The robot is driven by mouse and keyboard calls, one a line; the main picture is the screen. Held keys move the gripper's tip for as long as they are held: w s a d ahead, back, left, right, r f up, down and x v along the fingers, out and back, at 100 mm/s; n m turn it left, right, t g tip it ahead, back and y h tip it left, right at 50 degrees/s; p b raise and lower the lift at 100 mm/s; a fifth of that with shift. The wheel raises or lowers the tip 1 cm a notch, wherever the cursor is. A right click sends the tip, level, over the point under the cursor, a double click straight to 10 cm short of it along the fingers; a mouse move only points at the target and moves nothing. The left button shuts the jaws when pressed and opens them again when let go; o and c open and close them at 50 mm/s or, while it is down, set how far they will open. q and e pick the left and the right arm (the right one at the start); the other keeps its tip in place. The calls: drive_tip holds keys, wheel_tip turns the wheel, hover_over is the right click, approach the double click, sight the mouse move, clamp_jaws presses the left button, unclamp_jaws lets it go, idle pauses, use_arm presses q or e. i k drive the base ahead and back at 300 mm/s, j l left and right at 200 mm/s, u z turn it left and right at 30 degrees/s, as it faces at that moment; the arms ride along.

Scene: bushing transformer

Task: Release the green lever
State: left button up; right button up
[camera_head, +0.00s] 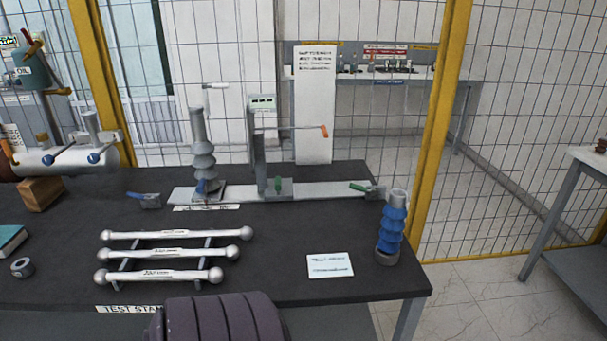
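A green lever (359,187) sticks out to the left from a small grey clamp (375,192) at the right end of the pale metal rail on the table. A second small green handle (278,184) stands upright at the foot of the grey post (259,150) in the middle of the rail. I cannot tell from here whether either clamp is tight. Neither of my grippers is in view, and nothing touches the green parts.
A grey ribbed bushing (201,150) stands left of the post. A blue ribbed bushing (391,232) stands in front of the right clamp. White rods (165,254) and a paper card (330,265) lie nearer the front. A yellow-framed mesh fence (437,140) stands behind the table.

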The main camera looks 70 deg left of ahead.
sight(373, 192)
drive_tip(key=u, duration=1.75)
